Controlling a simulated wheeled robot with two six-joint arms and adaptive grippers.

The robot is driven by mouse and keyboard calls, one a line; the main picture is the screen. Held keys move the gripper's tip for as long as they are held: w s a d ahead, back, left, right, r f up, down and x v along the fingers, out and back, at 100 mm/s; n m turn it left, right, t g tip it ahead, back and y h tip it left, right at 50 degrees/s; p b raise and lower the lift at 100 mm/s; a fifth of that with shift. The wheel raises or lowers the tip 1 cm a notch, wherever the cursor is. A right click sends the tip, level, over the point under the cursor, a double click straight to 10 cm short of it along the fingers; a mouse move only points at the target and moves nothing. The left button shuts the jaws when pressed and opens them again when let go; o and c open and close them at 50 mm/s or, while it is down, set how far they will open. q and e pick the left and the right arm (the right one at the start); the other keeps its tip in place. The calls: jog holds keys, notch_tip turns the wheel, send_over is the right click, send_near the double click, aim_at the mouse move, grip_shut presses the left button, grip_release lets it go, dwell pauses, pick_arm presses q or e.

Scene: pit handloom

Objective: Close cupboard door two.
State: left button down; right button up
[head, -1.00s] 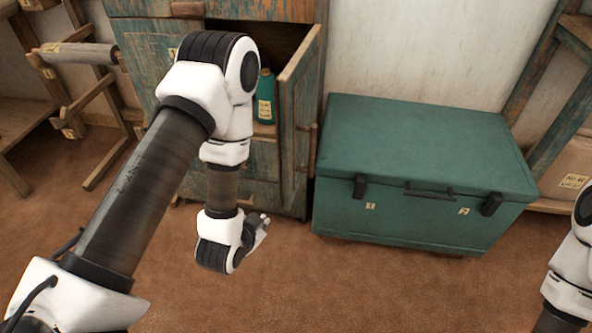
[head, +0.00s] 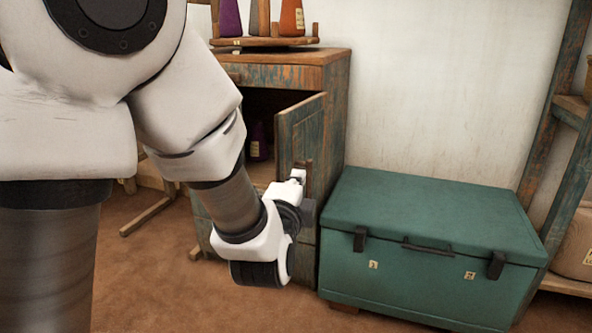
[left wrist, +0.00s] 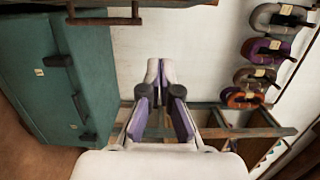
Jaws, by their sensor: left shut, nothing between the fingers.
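The cupboard (head: 335,100) is wooden with worn blue-green paint. One of its doors (head: 301,132) stands open, swung out toward me, with a dark upright handle (head: 309,178) on its face. I cannot read a number on it. My left gripper (head: 299,175) is in front of this door near the handle; whether they touch I cannot tell. In the left wrist view its fingers (left wrist: 160,105) are shut and empty, with a wooden edge (left wrist: 245,133) just beyond them. My left arm hides the cupboard's left part. My right gripper is out of view.
A green chest (head: 430,215) stands on the floor right of the cupboard, close to the door. Cones of yarn (head: 292,18) stand on a rack on the cupboard top. A dark purple item (head: 257,142) shows inside. A wooden frame (head: 560,110) leans at the right.

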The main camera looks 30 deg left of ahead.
aim_at(289, 156)
pick_arm(q)
jog(key=w+a, duration=0.2)
jog(key=w, duration=0.1)
jog(key=w+a+p, duration=0.1)
jog(key=w+a, duration=0.1)
jog(key=a, duration=0.1)
jog(key=w+a+p, duration=0.1)
jog(key=w+a, duration=0.1)
jog(key=w, duration=0.1)
jog(key=shift+w+a+f, duration=0.15)
jog(key=shift+w, duration=0.2)
jog(key=shift+a, duration=0.2)
